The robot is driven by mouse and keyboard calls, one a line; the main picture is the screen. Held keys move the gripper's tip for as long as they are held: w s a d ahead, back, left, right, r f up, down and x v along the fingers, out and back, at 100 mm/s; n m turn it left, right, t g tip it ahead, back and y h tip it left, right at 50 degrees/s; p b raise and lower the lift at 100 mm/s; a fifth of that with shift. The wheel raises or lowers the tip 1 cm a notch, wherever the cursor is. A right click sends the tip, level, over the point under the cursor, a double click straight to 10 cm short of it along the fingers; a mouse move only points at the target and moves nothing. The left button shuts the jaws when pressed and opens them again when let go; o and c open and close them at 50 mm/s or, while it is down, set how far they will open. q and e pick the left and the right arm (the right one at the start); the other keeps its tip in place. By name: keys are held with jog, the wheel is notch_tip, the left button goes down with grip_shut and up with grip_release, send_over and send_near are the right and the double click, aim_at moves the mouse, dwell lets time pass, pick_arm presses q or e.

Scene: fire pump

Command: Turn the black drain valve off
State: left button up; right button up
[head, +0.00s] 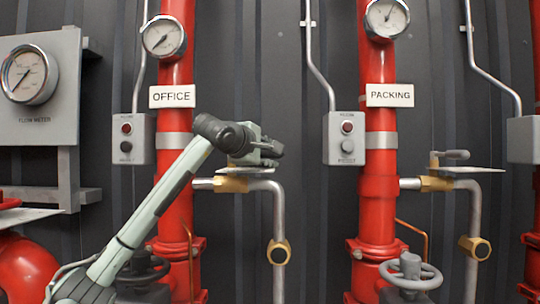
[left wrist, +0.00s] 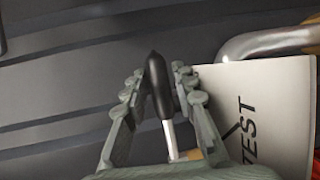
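The black drain valve lever shows in the left wrist view as a black grip (left wrist: 157,85) on a silver stem. In the head view the brass valve body (head: 230,184) sits on the OFFICE pipe's side outlet, and its lever is mostly hidden by my gripper. My left gripper (head: 268,152) is at this lever, with its fingers (left wrist: 157,84) on either side of the black grip. Narrow gaps seem to show beside the grip, so the fingers look open around it; contact is unclear. My right gripper is not in view.
A white TEST plate (left wrist: 262,110) lies beside the lever. The red OFFICE pipe (head: 176,100) and a grey switch box (head: 132,138) stand left of the gripper. The red PACKING pipe (head: 379,210) has a similar grey-levered valve (head: 437,182). A grey handwheel (head: 410,275) is below.

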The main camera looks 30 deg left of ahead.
pick_arm(q)
grip_shut()
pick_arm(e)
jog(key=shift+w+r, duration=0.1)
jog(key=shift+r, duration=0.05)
pick_arm(q)
jog(key=shift+s, duration=0.1)
